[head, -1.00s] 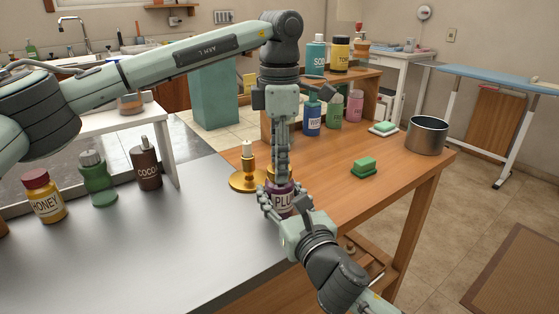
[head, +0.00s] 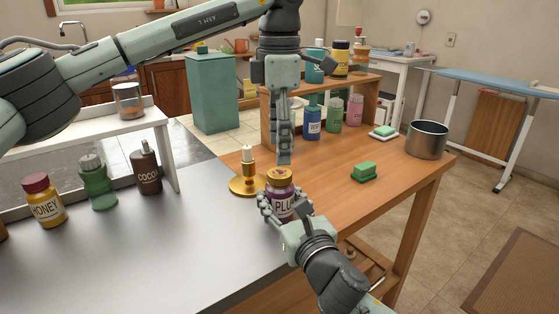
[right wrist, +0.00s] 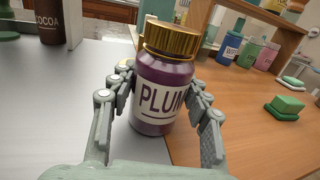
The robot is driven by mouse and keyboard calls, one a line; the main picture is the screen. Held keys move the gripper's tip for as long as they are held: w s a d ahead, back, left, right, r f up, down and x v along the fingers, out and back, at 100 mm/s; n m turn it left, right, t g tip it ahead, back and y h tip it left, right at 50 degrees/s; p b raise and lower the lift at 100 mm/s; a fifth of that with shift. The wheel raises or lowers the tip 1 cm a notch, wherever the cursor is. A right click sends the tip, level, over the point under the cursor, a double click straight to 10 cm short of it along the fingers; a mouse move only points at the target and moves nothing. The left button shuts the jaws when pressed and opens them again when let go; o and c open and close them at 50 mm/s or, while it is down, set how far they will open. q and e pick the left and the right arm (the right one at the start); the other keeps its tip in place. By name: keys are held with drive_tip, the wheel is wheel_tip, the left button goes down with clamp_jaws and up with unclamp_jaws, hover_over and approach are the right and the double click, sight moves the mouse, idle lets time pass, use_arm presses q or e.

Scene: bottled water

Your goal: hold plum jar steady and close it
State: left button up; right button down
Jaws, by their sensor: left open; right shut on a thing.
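The plum jar (head: 282,205) is purple with a white label and stands upright near the seam between the grey and wooden tops. Its gold lid (head: 279,175) sits on its mouth; I cannot tell how tight it is. In the right wrist view the jar (right wrist: 160,98) and lid (right wrist: 171,39) show clearly. My right gripper (head: 279,212) is shut around the jar's body, and its fingers (right wrist: 160,110) touch both sides. My left gripper (head: 284,160) is open and points down just above the lid, apart from it.
A brass candlestick (head: 247,180) stands close left of the jar. A green sponge (head: 364,171) and a steel pot (head: 427,138) are to the right. A honey jar (head: 44,201), a green bottle (head: 97,184) and a cocoa bottle (head: 146,168) stand left. The grey top in front is clear.

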use_arm(q)
wheel_tip(320, 180, up, 7)
drive_tip(key=shift+f, duration=0.1)
use_arm(e)
drive_tip(key=c, duration=0.6)
unclamp_jaws()
drive_tip(key=shift+c, duration=0.2)
drive_tip(key=v, duration=1.2)
drive_tip(key=shift+d, duration=0.1)
